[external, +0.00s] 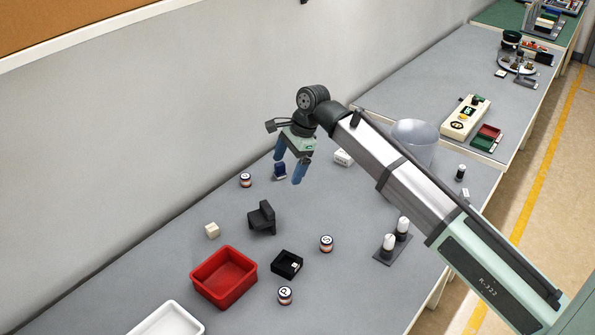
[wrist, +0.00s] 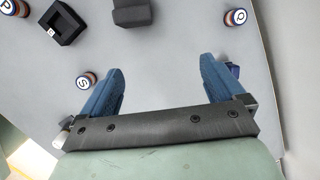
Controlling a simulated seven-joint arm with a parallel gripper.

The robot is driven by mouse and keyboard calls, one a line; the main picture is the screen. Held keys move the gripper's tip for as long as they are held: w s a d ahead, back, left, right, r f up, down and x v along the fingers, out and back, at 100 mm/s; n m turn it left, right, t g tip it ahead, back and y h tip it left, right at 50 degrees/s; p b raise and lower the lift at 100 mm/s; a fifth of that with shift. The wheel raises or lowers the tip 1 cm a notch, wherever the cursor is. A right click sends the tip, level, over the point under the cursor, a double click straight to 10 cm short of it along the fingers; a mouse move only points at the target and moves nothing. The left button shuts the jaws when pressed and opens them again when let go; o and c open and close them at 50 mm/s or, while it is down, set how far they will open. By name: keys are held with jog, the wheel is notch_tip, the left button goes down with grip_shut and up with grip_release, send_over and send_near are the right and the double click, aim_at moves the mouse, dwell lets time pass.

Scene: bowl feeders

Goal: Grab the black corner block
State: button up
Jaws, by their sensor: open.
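The black corner block (external: 262,217) is a dark L-shaped piece on the grey table, with one part standing up. In the wrist view its lower part (wrist: 132,13) shows at the top edge, and the rest is cut off. My gripper (external: 289,170) is above the table, to the right of and farther back than the block. Its two blue fingers (wrist: 161,66) are spread apart with nothing between them. The block is beyond the fingertips, apart from them.
A black square holder (external: 287,264), a red bin (external: 224,277), a white bin (external: 168,320) and a cream cube (external: 212,230) are nearby. Lettered round pieces stand around, one marked S (wrist: 84,82). A small dark-blue piece (external: 280,171) is close behind my fingers.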

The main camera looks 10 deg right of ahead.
jog(key=g, duration=0.2)
send_near(264, 207)
jog(key=shift+m+y, duration=0.3)
jog(key=shift+m, duration=0.1)
jog(key=x, duration=0.6)
jog(key=shift+s+f, duration=0.1)
jog(key=shift+s, duration=0.35)
jog(key=shift+w+x, duration=0.2)
jog(key=shift+x, duration=1.35)
jog(key=shift+w+x, duration=0.25)
jog(key=shift+x, duration=1.3)
jog(key=shift+d+f, duration=0.1)
jog(key=shift+d, duration=0.1)
jog(key=c, duration=1)
